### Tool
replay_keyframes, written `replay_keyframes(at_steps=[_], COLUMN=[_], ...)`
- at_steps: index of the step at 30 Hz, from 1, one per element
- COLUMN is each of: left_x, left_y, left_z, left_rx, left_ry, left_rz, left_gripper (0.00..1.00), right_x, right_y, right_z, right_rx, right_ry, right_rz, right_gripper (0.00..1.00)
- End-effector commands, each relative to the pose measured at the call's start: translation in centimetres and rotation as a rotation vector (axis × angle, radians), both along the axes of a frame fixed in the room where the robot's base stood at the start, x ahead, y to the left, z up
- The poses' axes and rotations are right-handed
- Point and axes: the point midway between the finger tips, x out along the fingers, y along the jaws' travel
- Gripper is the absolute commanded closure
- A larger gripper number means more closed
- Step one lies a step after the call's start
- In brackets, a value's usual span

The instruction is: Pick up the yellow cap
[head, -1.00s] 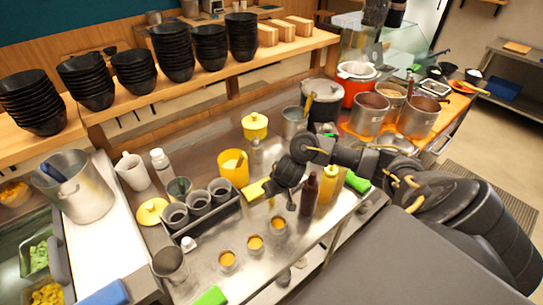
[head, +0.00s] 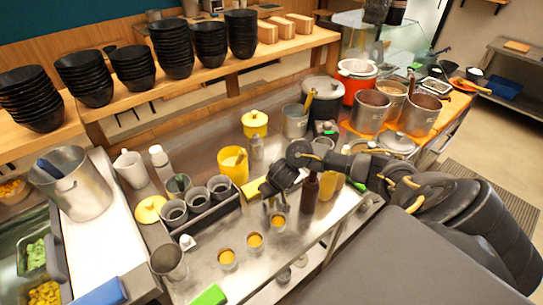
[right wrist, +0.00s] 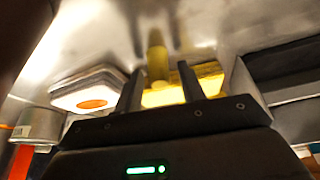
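A round yellow cap (head: 150,209) with a knob lies on the steel counter, left of a black rack of grey cups. A yellow tub (head: 233,166) stands open at the middle of the counter. My right gripper (head: 274,205) is open and points down, right of the rack and above the small cups of orange sauce. A yellow piece (head: 251,188) shows beside its wrist; I cannot tell what it is. In the right wrist view the right gripper (right wrist: 160,70) has its fingers apart, with a blurred yellow thing (right wrist: 205,83) beyond them. My left gripper is out of view.
A lidded yellow pot (head: 255,125) stands behind the tub. The cup rack (head: 203,220) and a steel cup (head: 170,262) stand near the cap. Stacked black bowls (head: 172,50) fill the shelf.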

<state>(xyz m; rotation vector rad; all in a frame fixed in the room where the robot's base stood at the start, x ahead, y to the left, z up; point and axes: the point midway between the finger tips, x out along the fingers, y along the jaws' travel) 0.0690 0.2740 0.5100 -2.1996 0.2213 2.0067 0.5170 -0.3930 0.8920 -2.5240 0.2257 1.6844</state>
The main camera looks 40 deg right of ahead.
Motion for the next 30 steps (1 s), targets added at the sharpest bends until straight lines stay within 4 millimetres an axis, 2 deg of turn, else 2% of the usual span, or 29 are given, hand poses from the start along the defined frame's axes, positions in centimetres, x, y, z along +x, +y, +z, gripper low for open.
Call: replay_keyframes(at_steps=[1, 6, 20, 23, 27, 30], left_x=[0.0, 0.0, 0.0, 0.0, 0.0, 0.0], left_y=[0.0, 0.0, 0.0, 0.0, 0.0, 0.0], left_z=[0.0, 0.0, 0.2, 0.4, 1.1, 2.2], left_rx=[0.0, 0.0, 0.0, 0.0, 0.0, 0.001], left_ry=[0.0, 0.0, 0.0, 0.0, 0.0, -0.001], left_rz=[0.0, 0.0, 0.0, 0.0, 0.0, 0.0], left_gripper=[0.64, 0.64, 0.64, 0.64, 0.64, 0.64], right_x=[0.0, 0.0, 0.0, 0.0, 0.1, -1.5], right_y=[0.0, 0.0, 0.0, 0.1, 0.0, 0.6], right_z=[0.0, 0.0, 0.5, 1.3, 3.5, 5.6], right_rx=[0.0, 0.0, 0.0, 0.001, 0.0, -0.002], right_ry=[0.0, 0.0, 0.0, -0.001, -0.003, -0.003], right_rz=[0.0, 0.0, 0.0, 0.0, 0.001, 0.006], right_gripper=[0.67, 0.88, 0.88, 0.88, 0.88, 0.88])
